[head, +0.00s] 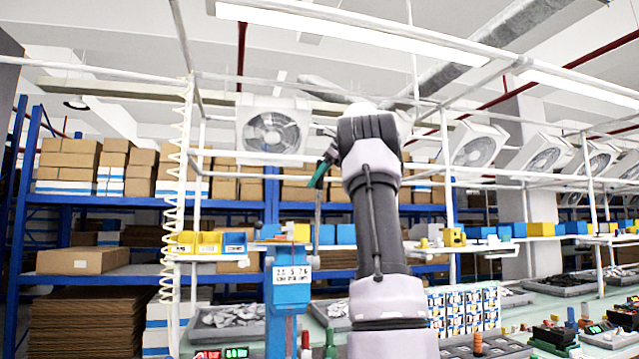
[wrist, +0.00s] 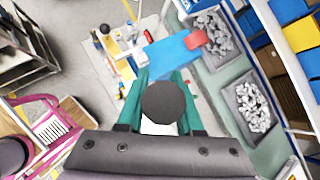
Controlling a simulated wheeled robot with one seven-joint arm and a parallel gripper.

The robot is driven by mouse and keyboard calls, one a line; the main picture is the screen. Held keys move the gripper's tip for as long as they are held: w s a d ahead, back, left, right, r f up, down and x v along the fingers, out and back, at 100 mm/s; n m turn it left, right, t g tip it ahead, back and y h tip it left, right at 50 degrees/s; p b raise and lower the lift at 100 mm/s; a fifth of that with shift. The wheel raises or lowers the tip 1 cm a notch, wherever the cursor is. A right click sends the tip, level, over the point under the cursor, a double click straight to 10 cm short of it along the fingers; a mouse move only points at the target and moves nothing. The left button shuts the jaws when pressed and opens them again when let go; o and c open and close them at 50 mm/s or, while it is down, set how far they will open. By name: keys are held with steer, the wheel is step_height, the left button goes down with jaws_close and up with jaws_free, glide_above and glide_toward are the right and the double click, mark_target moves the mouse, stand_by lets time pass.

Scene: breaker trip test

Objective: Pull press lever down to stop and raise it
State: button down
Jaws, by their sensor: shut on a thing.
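The press (head: 287,290) is a blue upright column with a white number sign, left of my arm in the head view. Its blue top also shows in the wrist view (wrist: 168,52), with a red part at one end. The press lever (head: 317,222) is a thin grey rod, standing nearly upright beside the column. My gripper (head: 321,172) has teal fingers and is at the lever's upper end, high above the bench. In the wrist view, the lever's round black knob (wrist: 166,103) sits between the teal fingers, which are shut on it. The knob is hard to make out in the head view.
Grey trays of metal parts (head: 228,321) stand on the green bench around the press. A rack of small boxes (head: 463,310) is right of my arm. A white frame post (head: 197,200) and a coiled cable (head: 172,200) stand at left. Shelves with cartons are behind.

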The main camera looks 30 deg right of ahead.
steer(key=c, duration=0.6)
jaws_free()
steer(key=v, duration=1)
steer(key=shift+s+d+r, duration=0.15)
steer(key=shift+d+r, duration=0.05)
